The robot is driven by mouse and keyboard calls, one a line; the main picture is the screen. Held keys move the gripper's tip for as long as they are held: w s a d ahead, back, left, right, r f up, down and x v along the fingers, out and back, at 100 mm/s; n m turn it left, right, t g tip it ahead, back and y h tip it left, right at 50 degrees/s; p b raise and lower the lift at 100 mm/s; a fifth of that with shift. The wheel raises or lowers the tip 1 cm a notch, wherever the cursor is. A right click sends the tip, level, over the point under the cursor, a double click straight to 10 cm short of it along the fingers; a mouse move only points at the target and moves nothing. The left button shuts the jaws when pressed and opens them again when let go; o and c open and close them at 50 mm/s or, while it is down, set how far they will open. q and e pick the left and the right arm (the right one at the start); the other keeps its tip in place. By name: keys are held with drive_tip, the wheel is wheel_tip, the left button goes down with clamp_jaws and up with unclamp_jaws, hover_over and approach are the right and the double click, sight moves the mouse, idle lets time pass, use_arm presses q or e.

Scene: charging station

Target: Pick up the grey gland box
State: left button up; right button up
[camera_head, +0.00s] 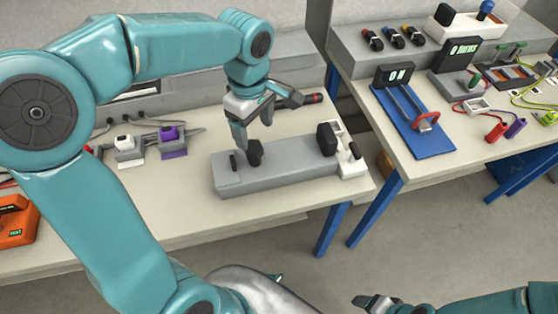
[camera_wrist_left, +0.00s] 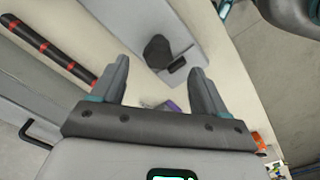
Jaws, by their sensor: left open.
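A long grey box (camera_head: 292,172) lies on the left bench, and I take it for the grey gland box. A black round knob (camera_head: 254,153) and a black block (camera_head: 327,139) stand on it. In the left wrist view, part of the grey box (camera_wrist_left: 190,28) shows at the top, with the black knob (camera_wrist_left: 157,50) on it. My left gripper (camera_head: 255,127) points down just above the knob end of the box, open and empty. Its two fingers (camera_wrist_left: 160,80) are apart, with the knob beyond their tips. My right gripper (camera_head: 376,303) is at the bottom edge; its jaws are unclear.
A white connector (camera_head: 128,147) and a purple connector (camera_head: 171,141) stand left of the box. A black-and-red rod (camera_head: 312,98) lies behind it. White blocks (camera_head: 352,168) adjoin its right end. An orange case (camera_head: 15,222) is at far left. A second bench (camera_head: 465,125) holds devices and cables.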

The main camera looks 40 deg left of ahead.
sight(255, 147)
use_arm(q)
drive_tip(key=f, duration=0.4)
drive_tip(key=shift+w+a, duration=0.2)
drive_tip(key=shift+w, duration=0.1)
drive_tip(key=shift+s+f, duration=0.15)
drive_tip(key=shift+f, duration=0.1)
wheel_tip(255, 147, down, 5)
drive_tip(key=shift+r, duration=0.1)
drive_tip(key=shift+s+r, duration=0.15)
drive_tip(key=shift+s, duration=0.1)
drive_tip(key=shift+w, duration=0.2)
drive_tip(key=c, duration=1)
clamp_jaws()
